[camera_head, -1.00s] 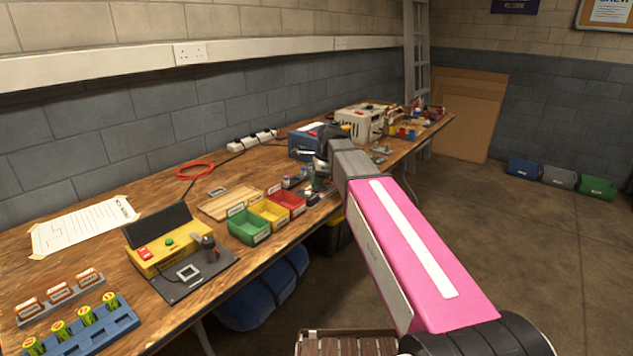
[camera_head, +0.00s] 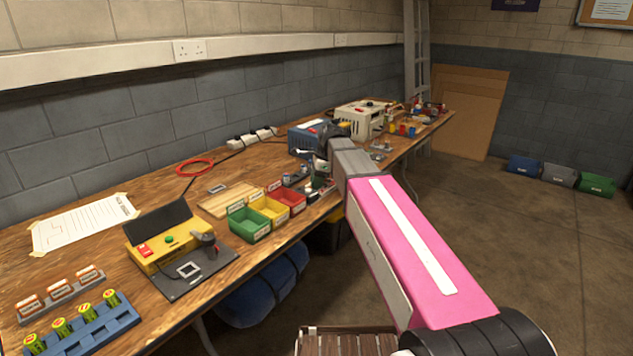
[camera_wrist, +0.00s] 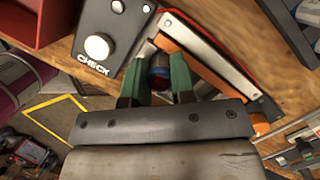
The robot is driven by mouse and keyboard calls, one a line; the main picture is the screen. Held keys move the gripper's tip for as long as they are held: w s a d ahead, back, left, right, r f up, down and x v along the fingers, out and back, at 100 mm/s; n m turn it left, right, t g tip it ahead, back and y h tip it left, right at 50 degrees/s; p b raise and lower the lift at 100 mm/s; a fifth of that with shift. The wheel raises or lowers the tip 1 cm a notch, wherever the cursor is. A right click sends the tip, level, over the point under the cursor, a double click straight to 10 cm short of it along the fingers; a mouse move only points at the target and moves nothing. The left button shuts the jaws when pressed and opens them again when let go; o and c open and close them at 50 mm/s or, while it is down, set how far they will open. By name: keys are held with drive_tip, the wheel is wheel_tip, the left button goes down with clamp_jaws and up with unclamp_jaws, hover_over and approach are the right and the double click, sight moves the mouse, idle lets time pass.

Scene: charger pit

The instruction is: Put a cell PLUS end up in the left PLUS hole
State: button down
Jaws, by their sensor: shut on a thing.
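My gripper (camera_wrist: 156,78) has two green fingers shut on a cell (camera_wrist: 159,72) in the wrist view. The cell shows a dark blue body with a red part and lies between the fingertips. Which of its ends is up I cannot tell. Beside it is a dark panel marked CHECK (camera_wrist: 118,30) with a round white disc. In the head view my gripper (camera_head: 322,182) is small and partly hidden near the table's front edge, right of the red bin. I cannot make out a PLUS hole in either view.
Green (camera_head: 249,226), yellow (camera_head: 271,211) and red (camera_head: 292,200) bins stand left of my gripper. A yellow box (camera_head: 165,250) and a blue rack (camera_head: 95,335) with several upright cells are nearer. An orange-edged tray-like thing (camera_wrist: 215,55) lies close to the fingers.

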drive_tip(key=shift+f, duration=0.2)
drive_tip(key=c, duration=0.9)
unclamp_jaws()
drive_tip(key=shift+s, duration=0.1)
drive_tip(key=shift+s, duration=0.1)
drive_tip(key=shift+r, duration=0.1)
drive_tip(key=shift+w+r, duration=0.2)
drive_tip(key=shift+r, duration=3.2)
